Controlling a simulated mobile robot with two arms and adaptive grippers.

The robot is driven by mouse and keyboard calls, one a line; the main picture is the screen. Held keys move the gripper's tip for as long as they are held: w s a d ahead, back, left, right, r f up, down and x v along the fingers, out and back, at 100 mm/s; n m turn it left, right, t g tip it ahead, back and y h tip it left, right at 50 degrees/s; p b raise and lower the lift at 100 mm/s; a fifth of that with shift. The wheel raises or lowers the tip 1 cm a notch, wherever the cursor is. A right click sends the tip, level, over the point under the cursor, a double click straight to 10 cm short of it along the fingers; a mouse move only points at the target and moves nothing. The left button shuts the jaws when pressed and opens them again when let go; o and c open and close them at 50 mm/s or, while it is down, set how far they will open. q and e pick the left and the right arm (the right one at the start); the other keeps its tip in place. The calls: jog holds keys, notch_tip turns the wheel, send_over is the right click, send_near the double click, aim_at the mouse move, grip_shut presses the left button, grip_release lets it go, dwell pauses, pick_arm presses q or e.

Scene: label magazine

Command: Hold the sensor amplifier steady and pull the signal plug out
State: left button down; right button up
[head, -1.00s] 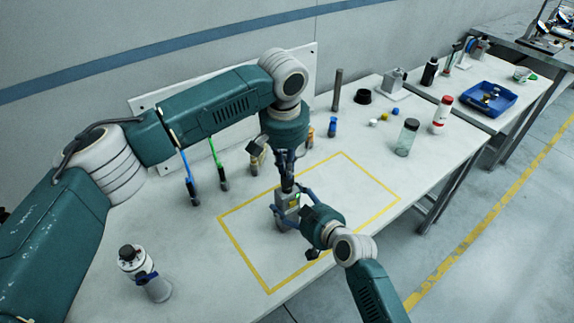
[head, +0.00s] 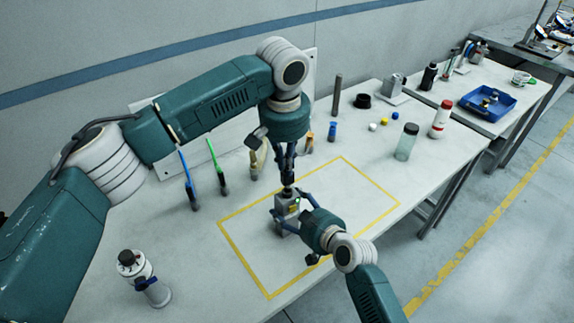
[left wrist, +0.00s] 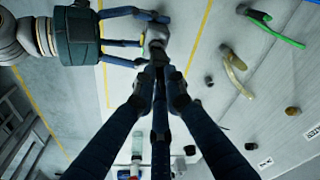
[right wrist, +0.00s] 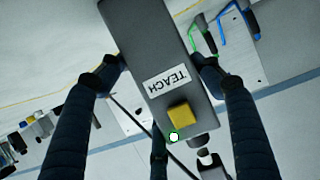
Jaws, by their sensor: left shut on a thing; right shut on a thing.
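The sensor amplifier (head: 285,212) is a grey box, upright inside the yellow outline on the bench. In the right wrist view the amplifier (right wrist: 140,45) shows a TEACH label, a yellow button and a lit green lamp. My right gripper (head: 300,212) is shut on its sides, one finger on each side. My left gripper (head: 287,180) points down from above, shut on the dark signal plug (head: 287,191) over the amplifier's top. In the right wrist view a pale plug tip (right wrist: 204,157) shows just beyond the dark socket (right wrist: 204,142); whether they touch is unclear.
Blue and green hand tools (head: 218,165) and a tan-handled one stand behind, near my left arm. A clear jar (head: 406,142), a red-capped bottle (head: 440,118) and a blue tray (head: 488,102) are at right. The right of the outline is clear.

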pick_arm(q)
jog(key=shift+r, duration=0.95)
pick_arm(e)
jog(key=o, duration=1.5)
jog(key=shift+c, duration=0.2)
